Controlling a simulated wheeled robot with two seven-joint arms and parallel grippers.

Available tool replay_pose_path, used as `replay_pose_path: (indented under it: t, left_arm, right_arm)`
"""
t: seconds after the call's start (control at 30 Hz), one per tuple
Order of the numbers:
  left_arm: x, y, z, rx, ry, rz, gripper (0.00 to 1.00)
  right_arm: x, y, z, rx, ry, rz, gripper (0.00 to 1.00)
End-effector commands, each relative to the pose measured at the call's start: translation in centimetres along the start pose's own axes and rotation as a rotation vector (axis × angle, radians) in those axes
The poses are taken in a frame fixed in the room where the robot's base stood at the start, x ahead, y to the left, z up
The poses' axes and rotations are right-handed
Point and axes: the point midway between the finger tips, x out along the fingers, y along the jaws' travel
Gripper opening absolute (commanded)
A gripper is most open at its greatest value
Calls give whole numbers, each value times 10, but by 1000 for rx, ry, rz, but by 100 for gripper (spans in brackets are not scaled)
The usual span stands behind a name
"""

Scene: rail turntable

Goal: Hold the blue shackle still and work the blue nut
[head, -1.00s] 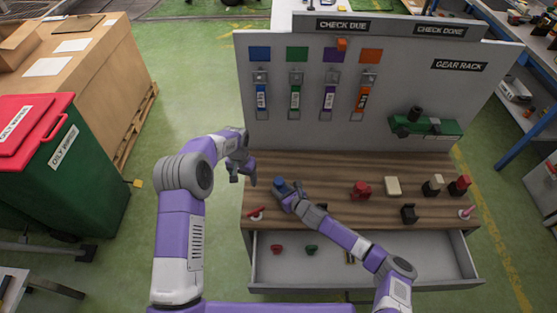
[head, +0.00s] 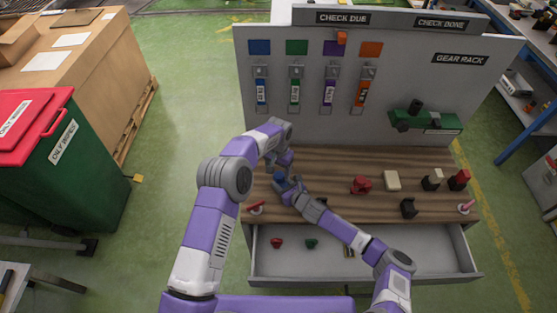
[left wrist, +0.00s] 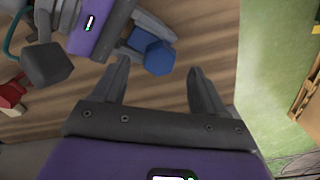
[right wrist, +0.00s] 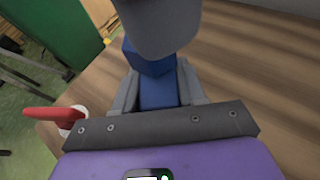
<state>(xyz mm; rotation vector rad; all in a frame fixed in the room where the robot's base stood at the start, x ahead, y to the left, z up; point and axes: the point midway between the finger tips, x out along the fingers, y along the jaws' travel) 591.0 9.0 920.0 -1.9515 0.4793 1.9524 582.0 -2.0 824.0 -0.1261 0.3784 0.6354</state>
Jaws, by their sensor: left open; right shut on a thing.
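The blue piece (head: 280,181) stands near the left end of the wooden bench top. My right gripper (head: 289,189) is shut on its lower body, the blue shackle, which shows between the fingers in the right wrist view (right wrist: 158,92). The six-sided blue nut (left wrist: 158,57) shows in the left wrist view, beyond and between the fingertips of my left gripper (left wrist: 159,67). My left gripper is open, and I see no contact with the nut. In the right wrist view a grey part of my left arm hides the top of the blue piece.
A red-handled item (head: 256,208) lies at the bench's left front edge. A red piece (head: 361,184), a beige block (head: 392,180) and black pieces stand to the right. The drawer (head: 400,265) is open in front. The gear rack panel (head: 320,130) rises behind.

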Motion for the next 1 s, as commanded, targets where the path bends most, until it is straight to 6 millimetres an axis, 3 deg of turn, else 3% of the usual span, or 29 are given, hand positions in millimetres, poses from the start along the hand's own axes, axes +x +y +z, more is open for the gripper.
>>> replay_pose_path:
  t: [0.23,0.63,1.0]
  left_arm:
    - [30,0,0,-1,0,0,72]
    - [36,0,0,-1,1,0,71]
    - [36,0,0,-1,1,0,14]
  right_arm:
    - [0,0,-1,0,2,-1,0]
    - [0,0,-1,0,2,-1,0]
    - [0,0,-1,0,2,-1,0]
